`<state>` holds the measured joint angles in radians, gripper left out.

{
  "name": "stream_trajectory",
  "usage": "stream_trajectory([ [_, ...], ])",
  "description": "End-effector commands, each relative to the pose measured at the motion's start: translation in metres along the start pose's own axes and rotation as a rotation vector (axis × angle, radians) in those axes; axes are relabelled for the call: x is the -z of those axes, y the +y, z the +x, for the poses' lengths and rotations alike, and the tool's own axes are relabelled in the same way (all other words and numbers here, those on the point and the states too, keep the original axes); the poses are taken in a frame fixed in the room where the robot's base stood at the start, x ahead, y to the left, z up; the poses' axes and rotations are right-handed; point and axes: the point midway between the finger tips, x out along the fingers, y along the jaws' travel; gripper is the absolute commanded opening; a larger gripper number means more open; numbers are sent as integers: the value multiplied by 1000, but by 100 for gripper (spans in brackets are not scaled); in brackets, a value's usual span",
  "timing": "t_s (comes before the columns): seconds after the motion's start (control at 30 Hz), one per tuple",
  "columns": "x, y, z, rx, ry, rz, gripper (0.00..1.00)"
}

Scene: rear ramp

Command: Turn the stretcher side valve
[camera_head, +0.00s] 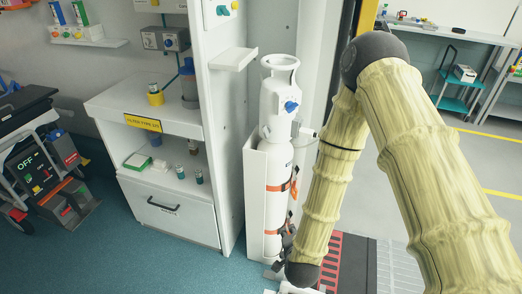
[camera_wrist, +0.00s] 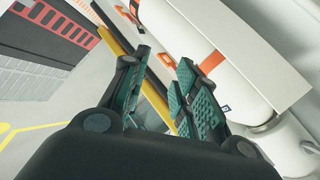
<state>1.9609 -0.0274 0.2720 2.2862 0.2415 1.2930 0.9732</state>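My gripper (camera_wrist: 164,60) is open in the wrist view, with two green-padded fingers apart and nothing between them. In the head view my arm bends down beside the white cylinder (camera_head: 278,155); the gripper is only partly visible at the bottom edge. A blue valve knob (camera_head: 291,106) sits on the cylinder's neck, well above my gripper. The white cylinder with its orange strap (camera_wrist: 212,61) also shows beyond the fingers in the wrist view. The stretcher (camera_head: 35,125) is at the far left. I cannot tell which valve is the stretcher side valve.
A white cabinet (camera_head: 180,212) with a shelf stands left of the cylinder. A wall box with a blue knob (camera_head: 168,43) is above it. A black and red ramp (camera_head: 345,262) lies at the bottom. A workbench (camera_head: 445,33) is at the back right.

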Motion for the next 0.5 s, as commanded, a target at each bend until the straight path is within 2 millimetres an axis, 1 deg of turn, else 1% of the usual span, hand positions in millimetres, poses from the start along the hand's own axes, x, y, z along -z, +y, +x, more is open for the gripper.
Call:
stream_trajectory([
  [0.03, -5, -18, 16, 79, 36, 102, 29],
  [0.07, -5, -33, 20, 125, 56, 169, 29],
  [0.1, -5, -52, 24, 188, 78, 258, 29],
  [0.17, -4, -80, 26, 283, 104, 391, 29],
  [0.2, -4, -99, 26, 349, 118, 481, 29],
  [0.27, -3, -126, 24, 449, 131, 613, 29],
  [0.3, -3, -143, 22, 516, 133, 700, 29],
  [0.37, -5, -168, 16, 619, 130, 830, 29],
  [0.4, -6, -184, 11, 687, 122, 911, 29],
  [0.5, -8, -217, -6, 846, 91, 1101, 29],
])
